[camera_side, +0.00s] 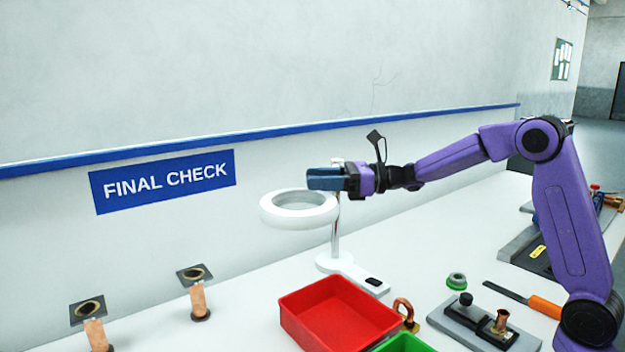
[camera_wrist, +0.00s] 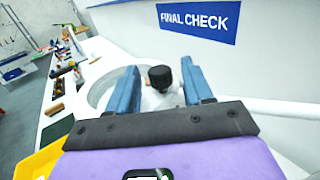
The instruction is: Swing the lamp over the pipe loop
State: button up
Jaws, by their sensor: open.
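The lamp is a white ring head (camera_side: 299,219) on an upright post (camera_side: 335,232) with a white base. In the side view, my gripper (camera_side: 316,179) is just above the ring's right side, near the post top. In the wrist view, my gripper (camera_wrist: 160,72) is open, its blue fingers on either side of a black knob (camera_wrist: 161,75) on a white post. Contact with the knob cannot be told. The lamp ring (camera_wrist: 92,92) shows left of the fingers, partly hidden. A copper pipe loop (camera_side: 404,307) stands at the red bin's right corner.
A red bin (camera_side: 312,325) and a green bin (camera_side: 402,344) stand in front of the lamp. Copper pipes on flanges (camera_side: 198,298) stand at left. A grey fixture (camera_side: 462,325) and an orange-handled file (camera_side: 544,306) lie at right. The wall with its blue rail (camera_side: 260,137) runs behind.

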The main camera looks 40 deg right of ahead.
jog(key=shift+x, duration=0.85)
grip_shut()
jog(key=s+d+n+g+y, duration=0.3)
jog(key=s+d+n+g, duration=0.4)
jog(key=d+g, duration=0.4)
jog(key=shift+s+d+r+n, duration=0.2)
jog(key=shift+s+d+n, duration=0.1)
jog(key=shift+s+d, duration=0.55)
jog(key=shift+a, duration=0.1)
grip_release()
jog(key=shift+s, duration=0.1)
jog(key=shift+f, duration=0.1)
